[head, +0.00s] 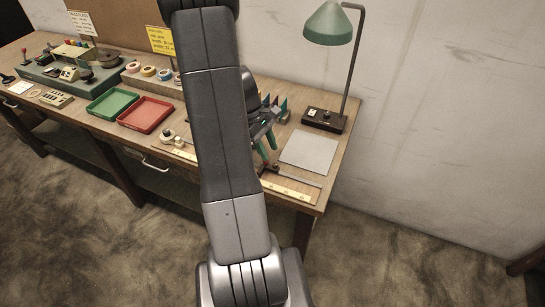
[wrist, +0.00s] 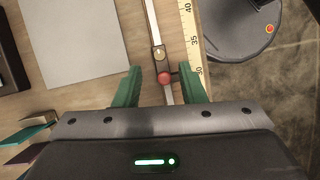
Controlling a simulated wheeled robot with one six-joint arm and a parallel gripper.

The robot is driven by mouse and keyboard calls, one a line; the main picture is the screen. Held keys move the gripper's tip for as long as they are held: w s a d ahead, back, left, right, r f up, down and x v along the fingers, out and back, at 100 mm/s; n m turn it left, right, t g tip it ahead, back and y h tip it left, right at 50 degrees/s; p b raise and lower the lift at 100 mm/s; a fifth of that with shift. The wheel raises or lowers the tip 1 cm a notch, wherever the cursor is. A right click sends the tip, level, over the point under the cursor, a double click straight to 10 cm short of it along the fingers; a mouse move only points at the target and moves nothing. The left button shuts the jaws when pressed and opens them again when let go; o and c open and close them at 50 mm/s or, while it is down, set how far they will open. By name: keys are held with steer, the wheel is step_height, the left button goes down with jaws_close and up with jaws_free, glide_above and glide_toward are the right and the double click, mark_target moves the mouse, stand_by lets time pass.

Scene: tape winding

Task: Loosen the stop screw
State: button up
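A thin metal rail (wrist: 151,20) runs along the bench beside a yellow scale. On it sits a small brass-coloured block (wrist: 158,54) with a pale round top. Close to it is a round red knob (wrist: 164,78); I cannot tell which of these is the stop screw. My gripper (wrist: 161,88) has two green fingers, spread wide, one on each side of the red knob with gaps between. It is empty. In the head view my gripper (head: 267,147) hangs over the bench's right part, partly behind my arm. The rail also shows there (head: 291,178).
The yellow scale (wrist: 190,35) lies right of the rail, near the bench edge. A pale grey sheet (head: 309,151) lies behind, with a green lamp (head: 328,24). Upright coloured pieces (wrist: 28,133) stand at lower left. Green (head: 112,103) and red (head: 146,114) trays are farther left.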

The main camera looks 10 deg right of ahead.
mark_target(275, 164)
steer(key=shift+x, duration=2.3)
jaws_close()
